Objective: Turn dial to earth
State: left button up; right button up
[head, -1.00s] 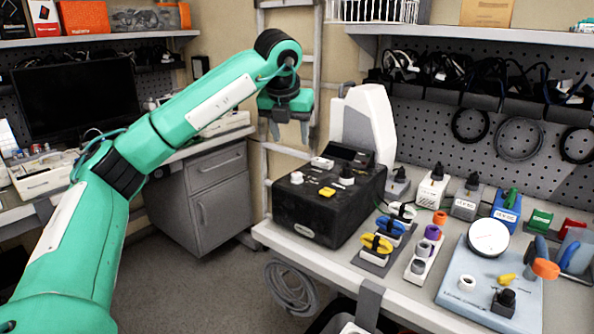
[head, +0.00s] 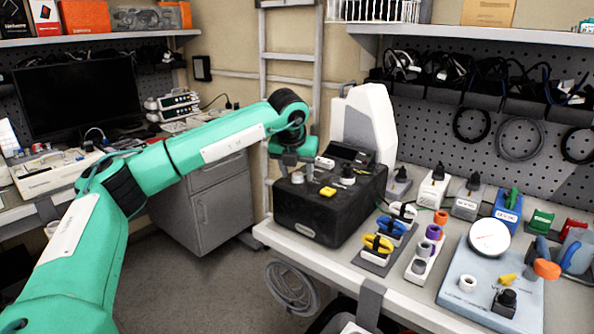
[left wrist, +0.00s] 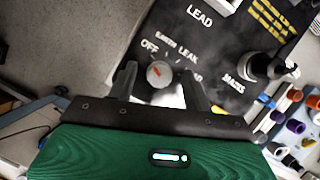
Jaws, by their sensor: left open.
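The dial (left wrist: 160,73) is a small round light-grey knob with an orange mark, on the dark top panel of a black tester box (head: 318,232). In the left wrist view, OFF is printed just above it and small text ending in LEAK is above right. The mark's exact direction is hard to tell. My left gripper (left wrist: 160,86) is open, its two fingers on either side of the dial with gaps visible. In the head view, my left gripper (head: 292,163) is low over the box's left rear. My right gripper is not in view.
The panel also has a black knob (head: 347,174) and a yellow part (head: 327,191). A white device (head: 366,125) stands behind the box. Coloured clamps (head: 377,243) and a pale blue board (head: 480,290) lie to the right on the bench.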

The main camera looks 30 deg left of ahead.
pick_arm(q)
jog(key=c, duration=1)
jog(key=shift+o, duration=0.2)
jog(key=shift+m, duration=0.4)
jog(key=shift+m+h, duration=0.4)
jog(key=shift+m, duration=0.2)
jog(key=shift+a+r+m+h+p, duration=0.15)
jog(key=shift+m+h+p, duration=0.25)
jog(key=shift+m, duration=0.8)
jog(key=m+h+p, duration=0.1)
jog(key=m+p, duration=0.1)
jog(key=m, duration=0.1)
jog(key=shift+a, duration=0.1)
jog(key=shift+m+h+p, duration=0.3)
jog(key=shift+m+h, duration=0.1)
jog(key=shift+m, duration=0.4)
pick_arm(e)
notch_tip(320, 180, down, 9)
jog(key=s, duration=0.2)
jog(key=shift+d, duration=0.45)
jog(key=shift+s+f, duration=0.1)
